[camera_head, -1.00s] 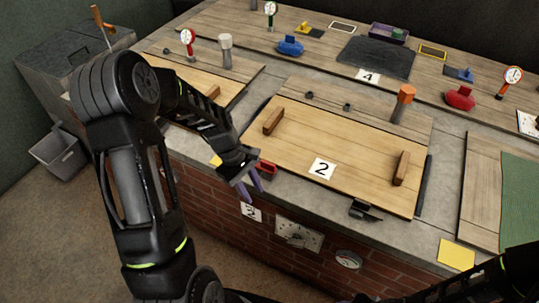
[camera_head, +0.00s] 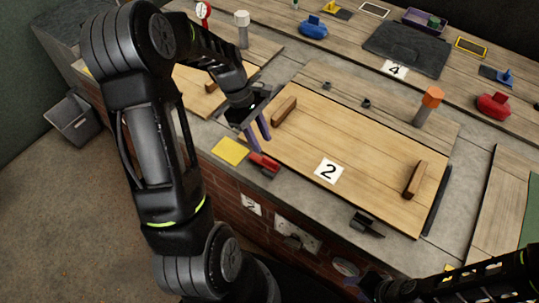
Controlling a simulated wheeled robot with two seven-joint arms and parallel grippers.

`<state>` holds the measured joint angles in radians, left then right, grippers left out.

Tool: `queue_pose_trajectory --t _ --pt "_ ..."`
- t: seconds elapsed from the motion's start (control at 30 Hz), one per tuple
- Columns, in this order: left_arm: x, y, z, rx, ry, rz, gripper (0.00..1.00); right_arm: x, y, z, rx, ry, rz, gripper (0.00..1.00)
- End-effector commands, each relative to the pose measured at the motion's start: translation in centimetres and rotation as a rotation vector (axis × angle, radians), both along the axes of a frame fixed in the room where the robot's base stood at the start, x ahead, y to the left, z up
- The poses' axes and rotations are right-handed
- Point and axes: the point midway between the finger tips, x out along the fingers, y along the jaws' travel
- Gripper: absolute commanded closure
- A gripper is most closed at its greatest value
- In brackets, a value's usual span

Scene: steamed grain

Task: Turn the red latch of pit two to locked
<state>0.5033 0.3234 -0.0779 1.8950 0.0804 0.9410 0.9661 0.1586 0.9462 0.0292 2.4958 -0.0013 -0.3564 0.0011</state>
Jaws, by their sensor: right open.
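The red latch (camera_head: 264,164) sits at the front left edge of the pit two wooden lid (camera_head: 300,140), which carries a white card marked 2 (camera_head: 328,170). My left gripper (camera_head: 257,134) is just behind and above the red latch, pointing down near the lid's left corner. Its two purple fingers are apart with nothing between them, and it appears clear of the latch. My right gripper (camera_head: 372,289) is low at the bottom edge, partly cut off; it is open and holds nothing that I can see.
A yellow card (camera_head: 230,151) lies left of the latch. Wooden handles (camera_head: 284,110) (camera_head: 414,179) stand on the lid. A black bracket (camera_head: 366,225) is at the lid's front right. An orange-topped post (camera_head: 428,105) stands behind. The counter's brick front (camera_head: 229,195) drops to the floor.

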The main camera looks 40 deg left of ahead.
Motion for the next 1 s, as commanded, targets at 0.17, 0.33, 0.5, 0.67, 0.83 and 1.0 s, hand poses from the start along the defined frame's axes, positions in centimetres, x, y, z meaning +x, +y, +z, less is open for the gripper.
queue_pose_trajectory --t 0.17,0.33,0.5,0.67,0.83,1.0 --pt "-0.1 -0.8 -1.6 -0.003 0.004 -0.002 0.67 0.0 0.0 0.1 0.0 0.0 0.0 0.55" --pt "-0.1 -1.8 -4.1 -0.003 0.005 -0.002 0.67 0.0 0.0 0.2 0.0 0.0 0.0 0.55" --pt "0.0 -2.6 -6.2 -0.003 0.004 -0.002 0.67 0.0 0.0 0.3 0.0 0.0 0.0 0.55" --pt "0.0 -2.9 -7.0 -0.001 0.002 -0.001 0.67 0.0 0.0 0.3 0.0 0.0 0.0 0.55" --pt "0.0 -2.9 -7.0 -0.001 0.001 0.0 0.67 0.0 0.0 0.3 0.0 0.0 0.0 0.55" --pt "0.0 -2.9 -7.0 -0.001 0.001 0.0 0.76 0.0 0.0 0.3 0.0 0.0 0.0 0.55"
